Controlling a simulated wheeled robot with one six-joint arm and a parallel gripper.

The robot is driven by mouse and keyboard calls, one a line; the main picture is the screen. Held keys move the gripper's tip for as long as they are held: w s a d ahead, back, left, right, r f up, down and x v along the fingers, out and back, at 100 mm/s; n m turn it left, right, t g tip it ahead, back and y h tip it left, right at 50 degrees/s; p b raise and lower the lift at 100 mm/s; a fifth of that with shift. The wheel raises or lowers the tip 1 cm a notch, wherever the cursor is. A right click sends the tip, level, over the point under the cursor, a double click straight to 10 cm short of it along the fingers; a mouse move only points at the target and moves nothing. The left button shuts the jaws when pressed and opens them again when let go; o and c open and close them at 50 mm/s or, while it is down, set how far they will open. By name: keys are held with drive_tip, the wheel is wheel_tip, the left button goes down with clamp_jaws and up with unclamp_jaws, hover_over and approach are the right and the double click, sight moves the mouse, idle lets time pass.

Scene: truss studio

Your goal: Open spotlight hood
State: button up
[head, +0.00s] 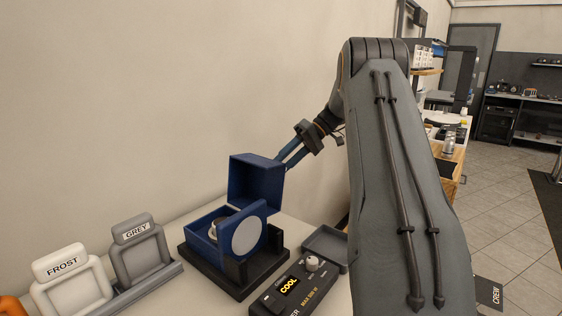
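The spotlight is a dark blue box (203,243) with a pale round lens (246,237) on its front, seated in a black base (232,280) on the table. Its blue hood (256,181) stands raised and tilted up, so the box's top is uncovered and a round lamp part shows inside. My gripper (284,160) reaches down from the upper right, its blue fingers at the right upper edge of the hood. The fingertips are partly hidden by the hood. I cannot tell whether they touch or grip it.
A control box (287,290) with a knob and a display reading "COOL" stands at the front right, beside a grey tray (326,246). Framed panels labelled FROST (67,284) and GREY (138,249) stand in a rack at left. A plain wall (150,90) rises behind.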

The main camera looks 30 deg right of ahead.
drive_tip(key=shift+r, duration=0.3)
drive_tip(key=b+v, duration=0.2)
drive_tip(key=v, duration=0.5)
drive_tip(key=shift+d+r, duration=0.2)
drive_tip(key=shift+d, duration=0.15)
drive_tip(key=shift+s, duration=0.1)
